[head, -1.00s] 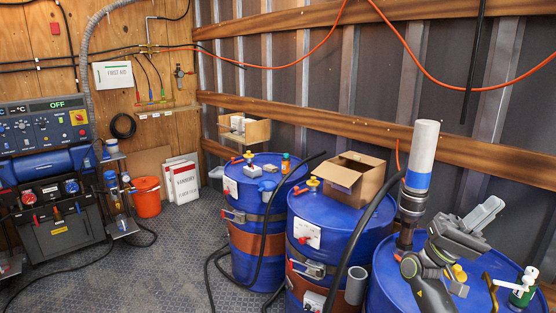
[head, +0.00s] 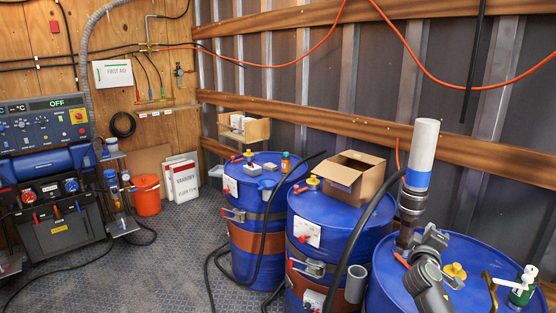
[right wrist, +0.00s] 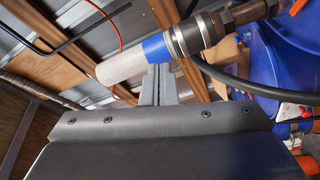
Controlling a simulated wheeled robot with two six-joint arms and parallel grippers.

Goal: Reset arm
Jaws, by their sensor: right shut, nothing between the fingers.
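My right gripper (head: 431,241) is at the lower right of the head view, just right of an upright nozzle with a white tip (head: 422,145), a blue band and a dark metal lower part. In the right wrist view its grey fingers (right wrist: 158,84) are together and empty. The nozzle's white tip (right wrist: 122,66) and blue band (right wrist: 157,49) show beyond or beside the fingertips; I cannot tell whether they touch. The nozzle stands over the nearest blue drum (head: 385,285). My left gripper is not in view.
Two more blue drums (head: 330,215) stand in a row along the metal wall. An open cardboard box (head: 350,178) sits on the middle drum. A black hose (head: 360,245) runs in front of the drums. A brass handle (head: 490,290) and a green-white bottle (head: 522,290) are at right.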

